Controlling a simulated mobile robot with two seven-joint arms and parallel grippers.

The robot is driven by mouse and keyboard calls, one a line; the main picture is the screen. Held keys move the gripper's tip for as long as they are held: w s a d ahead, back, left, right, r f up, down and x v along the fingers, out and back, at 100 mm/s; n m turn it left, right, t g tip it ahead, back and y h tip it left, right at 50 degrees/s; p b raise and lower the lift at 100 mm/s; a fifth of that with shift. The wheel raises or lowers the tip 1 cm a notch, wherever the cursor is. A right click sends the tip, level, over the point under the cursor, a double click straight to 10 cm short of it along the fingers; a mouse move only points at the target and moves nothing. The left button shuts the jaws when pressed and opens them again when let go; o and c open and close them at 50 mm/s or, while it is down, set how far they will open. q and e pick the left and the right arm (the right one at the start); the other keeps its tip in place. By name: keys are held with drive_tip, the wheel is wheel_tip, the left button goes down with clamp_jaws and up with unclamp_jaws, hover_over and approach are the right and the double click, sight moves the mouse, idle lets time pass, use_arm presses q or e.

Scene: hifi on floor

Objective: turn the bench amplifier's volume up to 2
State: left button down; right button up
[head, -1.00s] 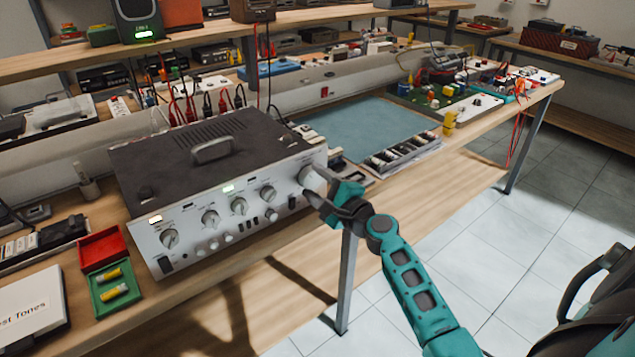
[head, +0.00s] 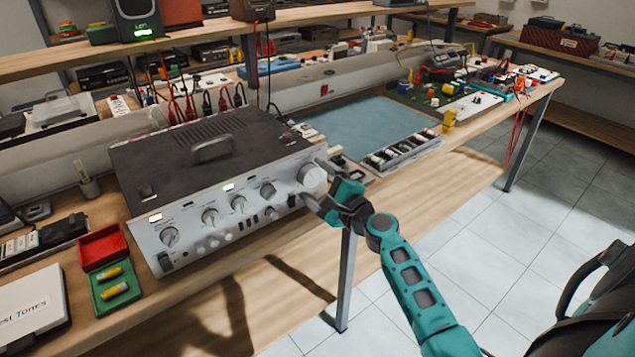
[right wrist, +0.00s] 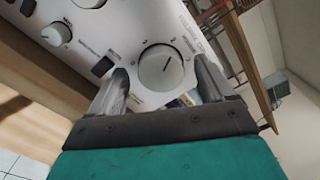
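The bench amplifier (head: 215,190) is a silver-fronted unit with a dark top, standing on the wooden bench. Its largest knob (head: 311,176), at the right end of the front panel, also shows in the right wrist view (right wrist: 161,68). There its dark pointer line slants up and to the right. My right gripper (head: 313,181) is open, with one finger on each side of this knob. In the right wrist view gaps show between the fingers and the knob. My left gripper is not in view.
Smaller knobs (head: 238,205) line the panel to the left. A red tray (head: 103,246) and a green tray (head: 115,291) sit left of the amplifier. A blue mat (head: 370,128) and a small box of parts (head: 405,152) lie to its right. The floor in front is clear.

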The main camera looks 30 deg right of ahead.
drive_tip(key=shift+s, duration=0.1)
drive_tip(key=s+d+b, duration=0.1)
drive_tip(key=s, duration=1.1)
drive_tip(key=shift+s, duration=0.35)
drive_tip(key=s+a+f+n+g, duration=0.3)
drive_tip(key=s+a+f+n, duration=0.3)
drive_tip(key=a+f+n, duration=0.3)
drive_tip(key=s+a+f+n+g, duration=0.4)
drive_tip(key=a+f+n, duration=0.5)
drive_tip(key=n, duration=0.7)
drive_tip(key=shift+s+n+y, duration=0.3)
drive_tip(key=shift+s, duration=0.75)
